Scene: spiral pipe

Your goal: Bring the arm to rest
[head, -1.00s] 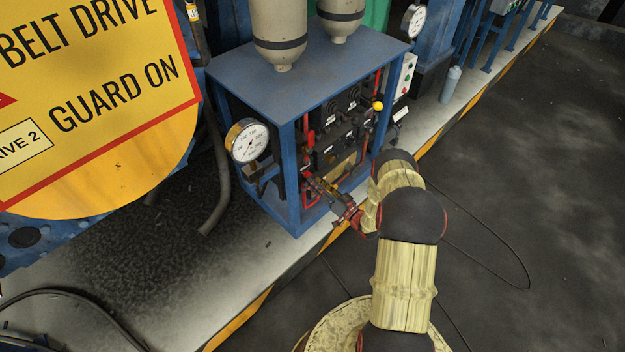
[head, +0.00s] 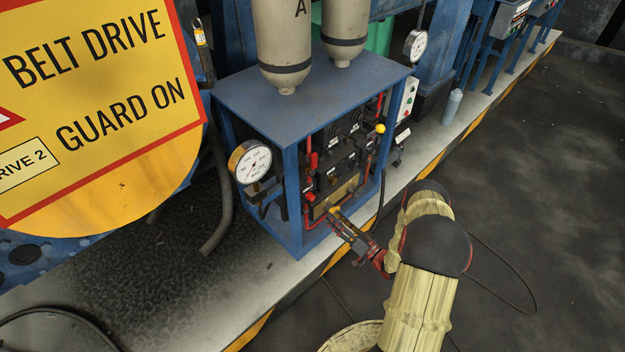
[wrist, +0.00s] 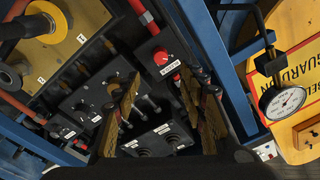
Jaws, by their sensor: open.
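My gripper (head: 336,213) is open, with nothing between its fingers. In the head view it points at the lower front of the blue-framed control cabinet (head: 300,105), and my sleeved arm reaches from the lower right. In the wrist view its two fingers (wrist: 162,100) stand apart in front of the black panel (wrist: 88,103) with knobs and labels. The exact gap between fingertips and panel is hard to tell.
A round pressure gauge (head: 250,162) sits at the cabinet's left corner; it also shows in the wrist view (wrist: 285,101). Red pipes run along the cabinet front. A yellow belt guard sign (head: 95,110) fills the left. Dark floor (head: 545,190) at right is clear.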

